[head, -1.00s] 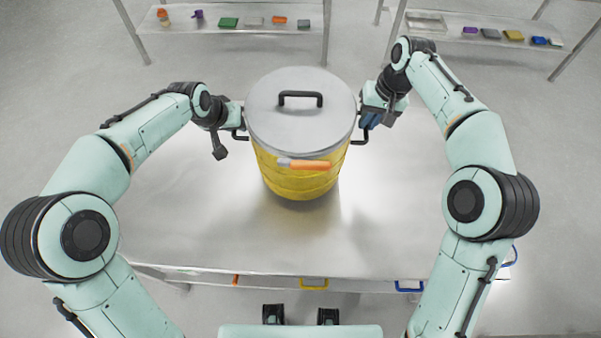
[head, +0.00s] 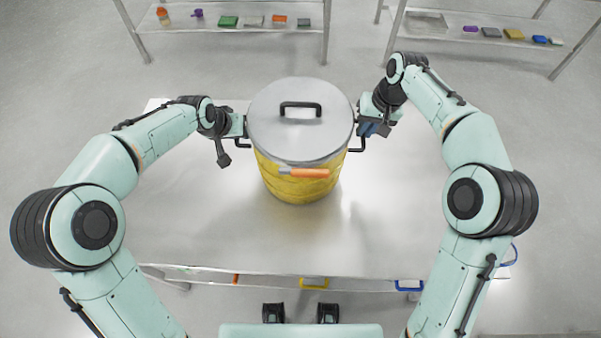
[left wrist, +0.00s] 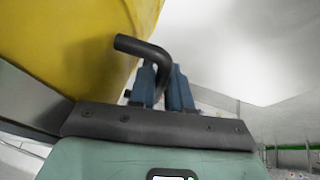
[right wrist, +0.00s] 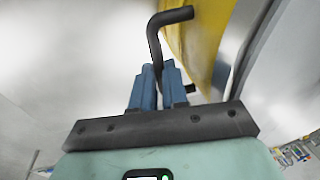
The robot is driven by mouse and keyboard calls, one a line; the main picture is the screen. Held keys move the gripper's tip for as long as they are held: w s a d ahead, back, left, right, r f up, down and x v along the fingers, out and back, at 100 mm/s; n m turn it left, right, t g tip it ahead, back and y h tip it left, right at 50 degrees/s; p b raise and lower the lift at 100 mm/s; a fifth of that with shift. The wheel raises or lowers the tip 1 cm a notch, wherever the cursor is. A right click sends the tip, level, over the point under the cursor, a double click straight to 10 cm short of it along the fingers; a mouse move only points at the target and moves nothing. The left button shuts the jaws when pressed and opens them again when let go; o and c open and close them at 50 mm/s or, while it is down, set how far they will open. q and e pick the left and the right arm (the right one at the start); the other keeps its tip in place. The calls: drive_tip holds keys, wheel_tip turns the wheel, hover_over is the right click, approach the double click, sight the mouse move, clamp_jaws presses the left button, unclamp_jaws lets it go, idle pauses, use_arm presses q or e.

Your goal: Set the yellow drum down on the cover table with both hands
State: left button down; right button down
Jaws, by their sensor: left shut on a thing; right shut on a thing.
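The yellow drum (head: 300,188) is upright over the middle of the cover table (head: 220,235), with a grey lid (head: 300,135) and a black lid handle on top. An orange-and-white thing (head: 308,173) shows across its front. My left gripper (head: 240,126) is shut on the drum's left side handle, a black bent bar (left wrist: 150,52). My right gripper (head: 364,128) is shut on the right side handle (right wrist: 165,22). The blue fingers close around each bar in the wrist views. Whether the drum's base touches the table I cannot tell.
The table top around the drum is bare. Coloured handles, including a yellow one (head: 314,283) and a blue one (head: 408,286), show under its front edge. Two shelves (head: 350,18) with small items stand at the back, apart from the table.

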use_arm(q)
drive_tip(key=shift+f, duration=0.15)
use_arm(e)
drive_tip(key=shift+f, duration=0.15)
use_arm(q)
drive_tip(key=c, duration=1.4)
unclamp_jaws()
drive_tip(key=shift+f, duration=0.2)
use_arm(e)
drive_tip(key=c, duration=1.5)
unclamp_jaws()
drive_tip(key=shift+f, duration=0.2)
use_arm(q)
drive_tip(key=o, duration=0.3)
use_arm(e)
drive_tip(key=o, duration=0.4)
drive_tip(key=shift+c, duration=0.2)
use_arm(q)
drive_tip(key=shift+r, duration=0.15)
use_arm(e)
drive_tip(key=shift+r, duration=0.1)
use_arm(q)
drive_tip(key=v, duration=1.1)
drive_tip(key=shift+s+a+r, duration=0.15)
drive_tip(key=shift+s+r, duration=0.05)
drive_tip(key=shift+r, duration=0.1)
use_arm(e)
drive_tip(key=v, duration=1.2)
drive_tip(key=shift+s, duration=0.1)
